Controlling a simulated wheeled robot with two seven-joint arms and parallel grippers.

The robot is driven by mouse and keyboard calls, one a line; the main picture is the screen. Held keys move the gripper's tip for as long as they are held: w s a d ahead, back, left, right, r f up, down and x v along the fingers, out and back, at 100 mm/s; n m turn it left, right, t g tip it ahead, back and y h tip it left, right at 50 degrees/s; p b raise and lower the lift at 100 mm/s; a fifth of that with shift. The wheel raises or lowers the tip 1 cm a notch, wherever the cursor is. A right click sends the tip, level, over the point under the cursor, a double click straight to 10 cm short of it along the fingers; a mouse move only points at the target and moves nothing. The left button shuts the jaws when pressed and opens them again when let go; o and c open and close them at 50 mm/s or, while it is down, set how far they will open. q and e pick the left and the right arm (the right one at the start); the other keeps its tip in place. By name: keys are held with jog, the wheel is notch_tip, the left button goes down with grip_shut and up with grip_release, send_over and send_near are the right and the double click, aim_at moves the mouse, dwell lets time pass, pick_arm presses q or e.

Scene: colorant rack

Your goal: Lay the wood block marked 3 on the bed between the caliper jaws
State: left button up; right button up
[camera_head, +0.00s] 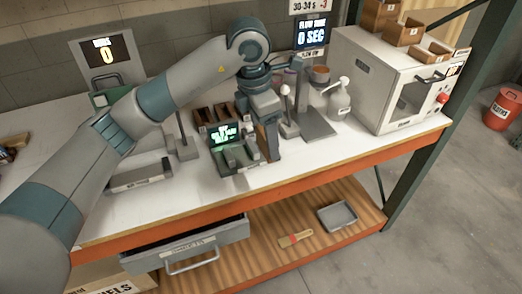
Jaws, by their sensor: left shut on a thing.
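My left gripper (268,122) comes down from above at the middle of the bench. It is shut on a brown wood block (272,145), which is partly covered by the fingers. No number can be read on the block. The caliper (240,163), a grey device with a green-lit screen (222,133), stands just left of the gripper. Its jaws and bed are small in view, and the block is at its right side; I cannot tell whether they touch. My right gripper is not in view.
Brown pieces in a dark rack (204,115) stand behind the caliper. A flat grey scale (140,174) lies to the left. A pump bottle (339,98) and a white oven (385,85) stand to the right. An open drawer (190,247) juts out below the bench.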

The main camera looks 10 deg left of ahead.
pick_arm(q)
jog(key=shift+d, duration=0.1)
jog(key=shift+w+a+f+p, duration=0.2)
jog(key=shift+w+a+p, duration=0.1)
jog(key=shift+a, duration=0.2)
jog(key=p, duration=0.5)
send_near(244, 155)
jog(key=shift+d, duration=0.35)
jog(key=shift+a+f, duration=0.15)
jog(key=shift+f, duration=0.05)
jog(key=shift+b, duration=0.3)
jog(key=shift+f+p, duration=0.55)
jog(key=shift+p, duration=0.05)
notch_tip(244, 155, down, 2)
jog(key=shift+p, duration=0.6)
jog(key=shift+f, duration=0.45)
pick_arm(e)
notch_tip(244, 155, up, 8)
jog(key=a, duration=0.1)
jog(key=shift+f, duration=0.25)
